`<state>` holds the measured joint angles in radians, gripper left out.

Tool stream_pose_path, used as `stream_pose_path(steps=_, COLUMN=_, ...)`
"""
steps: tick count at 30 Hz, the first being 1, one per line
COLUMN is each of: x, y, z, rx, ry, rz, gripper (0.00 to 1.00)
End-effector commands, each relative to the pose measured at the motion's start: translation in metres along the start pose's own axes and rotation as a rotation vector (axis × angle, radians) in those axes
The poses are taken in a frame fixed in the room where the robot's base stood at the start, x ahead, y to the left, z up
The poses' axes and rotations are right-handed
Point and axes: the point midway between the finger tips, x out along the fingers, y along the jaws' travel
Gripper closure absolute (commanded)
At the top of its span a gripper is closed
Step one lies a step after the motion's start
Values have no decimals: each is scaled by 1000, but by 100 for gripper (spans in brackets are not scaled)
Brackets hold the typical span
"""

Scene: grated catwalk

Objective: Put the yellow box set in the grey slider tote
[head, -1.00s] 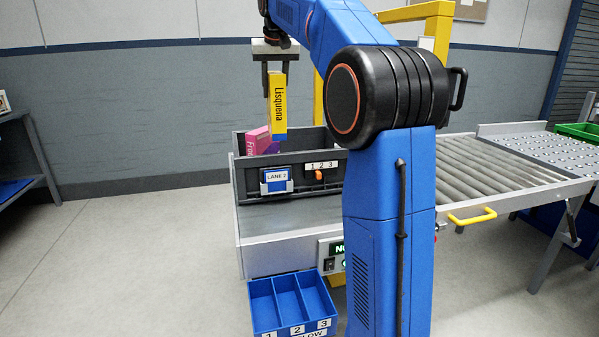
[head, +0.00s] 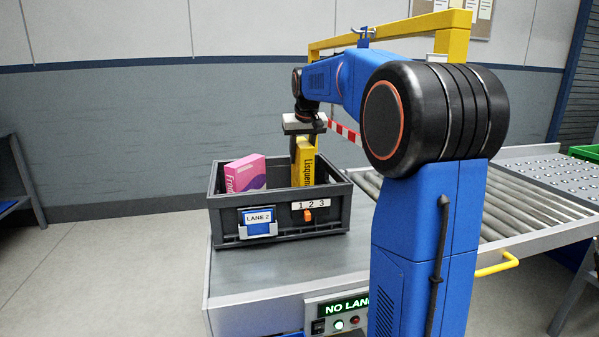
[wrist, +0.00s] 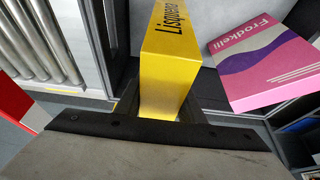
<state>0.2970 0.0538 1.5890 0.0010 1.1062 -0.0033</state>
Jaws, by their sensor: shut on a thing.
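My gripper (head: 304,147) is shut on the yellow box (head: 305,165), lettered "Lisquena", and points down over the right part of the grey tote. The yellow box stands upright with its lower end hidden behind the tote's front wall. It also fills the middle of the wrist view (wrist: 165,65), between the fingers. The dark grey slider tote (head: 225,235) has a blue "LANE 2" card and an orange slider (head: 308,215) under the label "1 2 3", at about 2. I cannot tell whether the box touches the tote's floor.
A pink box (head: 246,174) stands in the tote's left part, apart from the yellow one; it also shows in the wrist view (wrist: 262,60). The tote rests on a grey conveyor end (head: 285,278). Rollers (head: 520,210) and a yellow frame (head: 460,40) lie to the right.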

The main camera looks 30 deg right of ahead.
Motion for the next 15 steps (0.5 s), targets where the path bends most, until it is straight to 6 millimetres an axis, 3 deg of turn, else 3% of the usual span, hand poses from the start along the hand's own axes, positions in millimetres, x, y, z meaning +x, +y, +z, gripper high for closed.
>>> stream_pose_path(steps=15, x=41, y=0, z=17, rx=0, ry=1, rz=0, gripper=100)
